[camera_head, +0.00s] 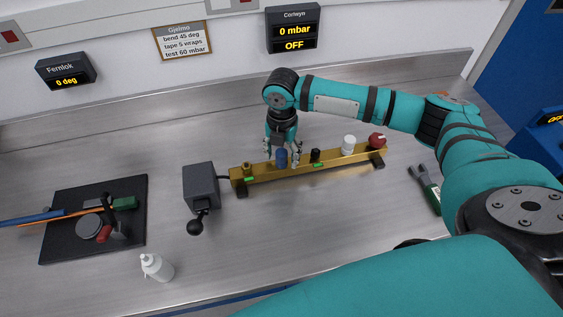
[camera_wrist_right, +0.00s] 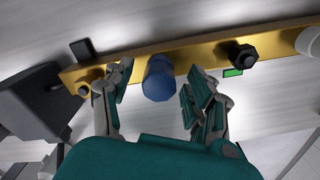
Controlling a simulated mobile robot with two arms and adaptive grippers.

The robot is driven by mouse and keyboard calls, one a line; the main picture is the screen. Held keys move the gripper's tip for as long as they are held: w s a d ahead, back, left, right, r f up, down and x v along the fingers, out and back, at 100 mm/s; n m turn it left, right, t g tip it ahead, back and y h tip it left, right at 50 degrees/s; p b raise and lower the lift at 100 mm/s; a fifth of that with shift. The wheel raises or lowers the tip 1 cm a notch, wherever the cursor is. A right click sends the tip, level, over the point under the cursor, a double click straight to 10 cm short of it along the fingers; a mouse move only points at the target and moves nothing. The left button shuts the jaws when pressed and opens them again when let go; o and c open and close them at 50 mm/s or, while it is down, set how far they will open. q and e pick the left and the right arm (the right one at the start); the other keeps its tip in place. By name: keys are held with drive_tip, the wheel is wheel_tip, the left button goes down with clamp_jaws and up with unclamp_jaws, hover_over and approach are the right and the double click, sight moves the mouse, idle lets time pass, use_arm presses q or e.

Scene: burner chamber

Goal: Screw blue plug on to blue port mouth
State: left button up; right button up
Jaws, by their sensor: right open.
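The blue plug (camera_head: 281,158) is on the brass bar (camera_head: 215,171) of ports, between a bare brass port (camera_head: 246,168) and a black plug (camera_head: 315,155). In the right wrist view the blue plug (camera_wrist_right: 158,78) stands between the spread fingers of my right gripper (camera_wrist_right: 157,92), apart from both. My right gripper also shows in the head view (camera_head: 282,155), open and pointing down at the blue plug. The blue port mouth is hidden under the plug. I cannot tell how tightly the plug sits. My left gripper is not in view.
A white plug (camera_head: 348,145) and a red plug (camera_head: 377,141) sit farther right on the bar. A grey box with a black knob (camera_head: 201,184) stands at its left end. A green-handled tool (camera_head: 428,188), a white bottle (camera_head: 157,267) and a black tray (camera_head: 60,245) lie around.

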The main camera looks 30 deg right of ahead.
drive_tip(key=shift+f, duration=0.1)
drive_tip(key=n+p, duration=0.1)
drive_tip(key=n, duration=0.2)
drive_tip(key=shift+p, duration=0.35)
drive_tip(key=n+p, duration=0.1)
drive_tip(key=n, duration=0.7)
drive_tip(key=shift+n+p, duration=0.3)
drive_tip(key=shift+n, duration=0.1)
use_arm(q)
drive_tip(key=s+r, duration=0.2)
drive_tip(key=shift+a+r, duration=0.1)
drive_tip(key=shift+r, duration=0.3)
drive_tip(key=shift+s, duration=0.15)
